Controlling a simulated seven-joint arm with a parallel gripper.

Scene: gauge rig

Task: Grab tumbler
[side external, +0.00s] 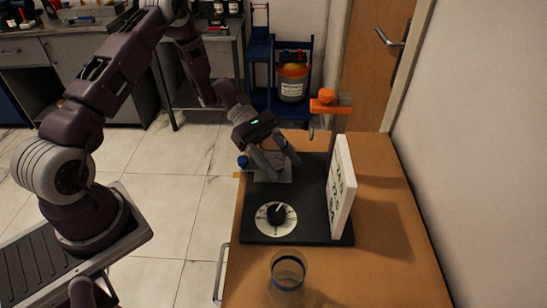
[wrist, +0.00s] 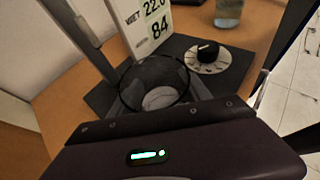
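A clear tumbler with a blue band (side external: 287,275) stands upright on the wooden table, in front of the black base. The top of the wrist view shows part of a clear glass (wrist: 228,12) beyond the dial. My gripper (side external: 286,170) is over the far part of the black base, away from the banded tumbler. Its fingers are spread apart. In the wrist view, a transparent round vessel with a dark rim (wrist: 153,85) shows between the fingers, over a pale disc. I cannot tell whether either finger touches it; the side view does not show it clearly.
A black base (side external: 310,228) carries a dial with a black knob (side external: 276,214) and an upright white display panel (side external: 342,185) on its right. An orange clamp (side external: 327,101) tops a post behind. The table's right side is clear.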

